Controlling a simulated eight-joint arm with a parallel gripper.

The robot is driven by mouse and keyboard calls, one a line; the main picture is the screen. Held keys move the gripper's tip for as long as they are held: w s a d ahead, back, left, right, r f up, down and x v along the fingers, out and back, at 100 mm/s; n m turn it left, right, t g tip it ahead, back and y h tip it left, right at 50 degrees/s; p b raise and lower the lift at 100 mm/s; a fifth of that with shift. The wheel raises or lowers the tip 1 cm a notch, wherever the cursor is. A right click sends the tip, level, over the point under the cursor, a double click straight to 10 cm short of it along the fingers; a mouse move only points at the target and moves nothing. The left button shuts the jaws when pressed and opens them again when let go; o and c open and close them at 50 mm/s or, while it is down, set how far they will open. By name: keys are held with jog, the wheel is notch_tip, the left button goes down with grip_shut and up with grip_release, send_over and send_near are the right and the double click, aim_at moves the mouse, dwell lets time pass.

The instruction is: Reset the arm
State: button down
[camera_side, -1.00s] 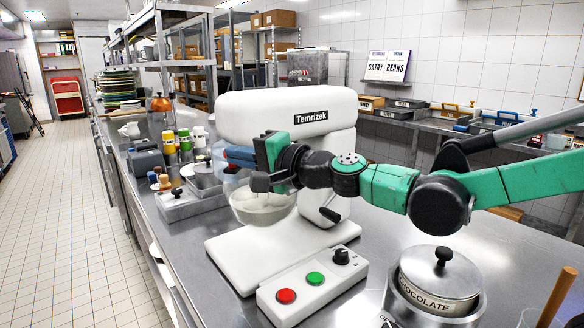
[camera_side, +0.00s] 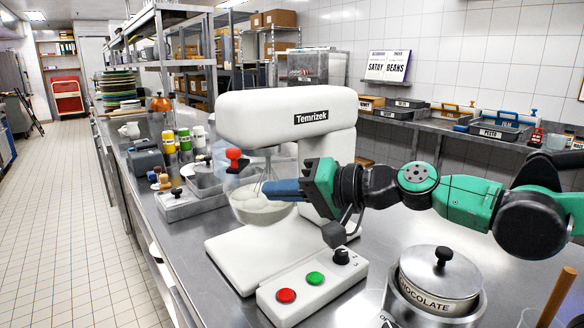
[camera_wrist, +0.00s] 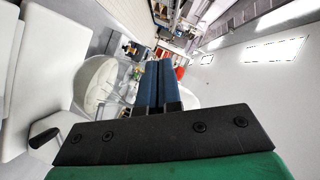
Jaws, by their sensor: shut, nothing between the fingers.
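My gripper (camera_side: 272,188) is in front of the white Temrizek stand mixer (camera_side: 290,110), next to its bowl (camera_side: 258,208). Its blue fingers are together with nothing between them, and they point left in the side view. In the wrist view, the two blue fingers (camera_wrist: 158,84) lie side by side, with the mixer bowl (camera_wrist: 98,84) to their left. From the side, the fingers overlap the upper part of the bowl; whether they touch it I cannot tell.
A control box with a red button (camera_side: 286,295) and a green button (camera_side: 315,278) sits in front of the mixer. A chocolate pot (camera_side: 440,280) stands at the right front. Bottles (camera_side: 185,140) and lidded containers (camera_side: 180,205) stand to the left. The aisle floor is clear.

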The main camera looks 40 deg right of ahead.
jog(key=s+d+f+n+g+h, duration=0.6)
jog(key=s+d+f, duration=0.2)
jog(key=d+f, duration=0.1)
jog(key=shift+d+f+n+g+h, duration=0.2)
jog(key=shift+f+n+g+h, duration=0.15)
jog(key=shift+f, duration=0.4)
jog(key=shift+s, duration=0.1)
